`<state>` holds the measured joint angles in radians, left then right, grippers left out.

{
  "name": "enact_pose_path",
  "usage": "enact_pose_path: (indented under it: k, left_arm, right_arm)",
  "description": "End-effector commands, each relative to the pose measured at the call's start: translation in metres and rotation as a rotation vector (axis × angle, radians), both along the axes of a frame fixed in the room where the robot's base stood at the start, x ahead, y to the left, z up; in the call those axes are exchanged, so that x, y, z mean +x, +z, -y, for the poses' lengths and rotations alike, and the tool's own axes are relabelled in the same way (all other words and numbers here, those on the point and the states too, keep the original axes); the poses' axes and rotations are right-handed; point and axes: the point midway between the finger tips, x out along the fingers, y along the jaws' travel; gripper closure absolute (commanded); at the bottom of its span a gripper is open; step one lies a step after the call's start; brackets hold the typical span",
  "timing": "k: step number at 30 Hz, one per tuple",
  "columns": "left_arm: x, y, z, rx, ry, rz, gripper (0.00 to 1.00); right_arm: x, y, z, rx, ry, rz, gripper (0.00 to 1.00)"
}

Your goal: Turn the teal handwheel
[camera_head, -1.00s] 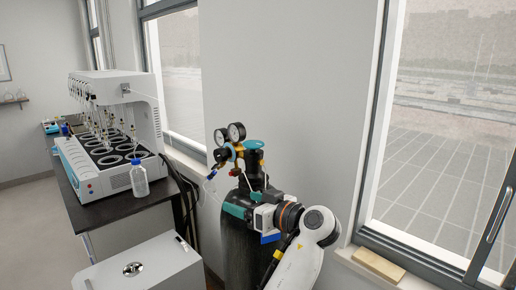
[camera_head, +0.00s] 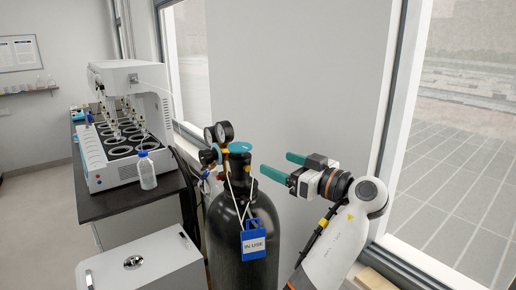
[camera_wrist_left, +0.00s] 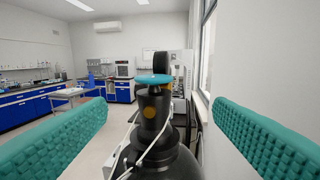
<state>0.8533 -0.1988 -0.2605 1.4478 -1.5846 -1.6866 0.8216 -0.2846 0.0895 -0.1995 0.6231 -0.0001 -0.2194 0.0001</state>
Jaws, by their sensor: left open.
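The teal handwheel (camera_head: 240,147) sits on top of the valve of a black gas cylinder (camera_head: 230,225). It also shows edge-on near the middle of the left wrist view (camera_wrist_left: 154,79). My left gripper (camera_head: 276,164) is open and empty to the right of the handwheel, apart from it. In the left wrist view its teal fingers (camera_wrist_left: 160,112) stand wide apart on both sides. The handwheel and valve appear between them, farther ahead. My right gripper is not in view.
Two pressure gauges (camera_head: 218,133) stand left of the handwheel. A blue "IN USE" tag (camera_head: 254,243) hangs on the cylinder. A white cabinet (camera_head: 145,268) and a bench with a distiller (camera_head: 130,120) are at left. A wall and window are behind and right.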

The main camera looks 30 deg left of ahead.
Motion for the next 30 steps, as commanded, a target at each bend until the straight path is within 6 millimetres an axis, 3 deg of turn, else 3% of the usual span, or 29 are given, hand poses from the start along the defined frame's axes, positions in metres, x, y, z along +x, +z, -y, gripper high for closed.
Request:
enact_pose_path:
  k: [10, 18, 30]
  left_arm:
    - [0.012, 0.005, -0.060, 0.003, 0.005, -0.003, 0.24]
    - [0.023, 0.003, -0.102, 0.002, 0.003, -0.003, 0.24]
    - [0.026, 0.000, -0.114, 0.000, 0.001, 0.000, 0.24]
  right_arm:
    - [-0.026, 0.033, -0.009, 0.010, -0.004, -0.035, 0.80]
    - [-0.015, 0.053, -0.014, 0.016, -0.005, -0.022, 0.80]
    - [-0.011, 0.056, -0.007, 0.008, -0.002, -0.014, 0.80]
